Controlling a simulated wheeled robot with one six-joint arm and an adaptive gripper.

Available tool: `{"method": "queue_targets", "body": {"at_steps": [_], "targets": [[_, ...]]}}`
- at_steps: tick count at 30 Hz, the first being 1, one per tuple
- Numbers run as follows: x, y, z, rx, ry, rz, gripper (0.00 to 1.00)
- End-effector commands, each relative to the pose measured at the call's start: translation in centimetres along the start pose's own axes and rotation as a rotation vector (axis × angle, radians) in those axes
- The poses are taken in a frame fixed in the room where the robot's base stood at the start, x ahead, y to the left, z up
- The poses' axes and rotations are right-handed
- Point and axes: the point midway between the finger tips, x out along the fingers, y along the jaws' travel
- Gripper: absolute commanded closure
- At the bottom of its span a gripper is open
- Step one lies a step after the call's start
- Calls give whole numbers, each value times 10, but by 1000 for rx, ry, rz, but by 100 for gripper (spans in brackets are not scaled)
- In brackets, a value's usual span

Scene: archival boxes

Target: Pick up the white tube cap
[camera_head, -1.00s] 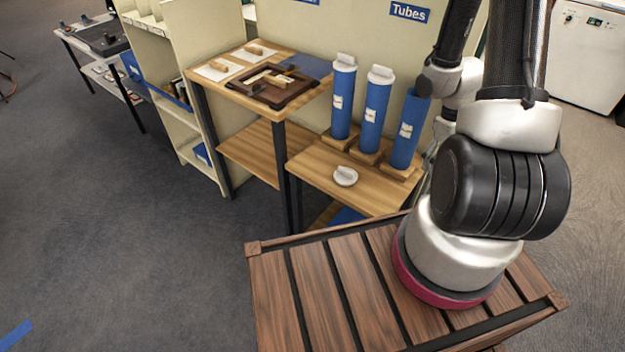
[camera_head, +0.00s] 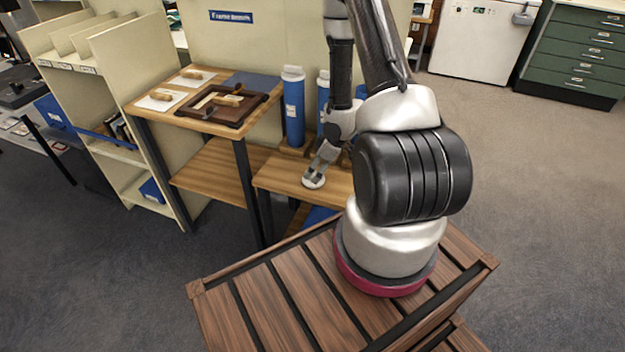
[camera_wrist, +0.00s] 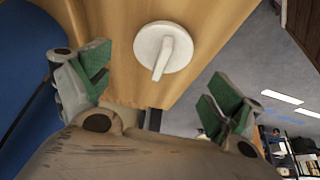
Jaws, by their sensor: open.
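The white tube cap (camera_head: 313,183), a round disc with a raised bar, lies on the low wooden shelf (camera_head: 275,180) near its front edge. In the wrist view the cap (camera_wrist: 178,38) shows ahead of my gripper, between the lines of its fingers, with its bar pointing toward the gripper. My gripper (camera_wrist: 160,86) is open, with green-padded fingertips spread wide on either side and nothing between them. In the head view my gripper (camera_head: 320,170) is right by the cap; I cannot tell whether it touches it.
A blue tube (camera_head: 293,112) with a white top stands at the back of the shelf. A second blue tube (camera_head: 323,93) is partly hidden by my arm. A taller table (camera_head: 190,140) with a dark tray (camera_head: 222,106) stands to the left.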

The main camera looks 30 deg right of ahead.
Motion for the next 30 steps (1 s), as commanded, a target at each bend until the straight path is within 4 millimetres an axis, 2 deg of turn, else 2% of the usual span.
{"method": "queue_targets", "body": {"at_steps": [3, 6, 15, 21, 22, 30], "targets": [[21, -2, 2, 1, -3, -3, 7], [33, -1, 1, 0, -2, -2, 7], [39, -1, 1, 1, -2, 0, 7], [39, -1, 1, 1, -2, 0, 44], [39, -1, 1, 1, -2, 0, 47], [39, -1, 1, 1, -2, 0, 47]]}}
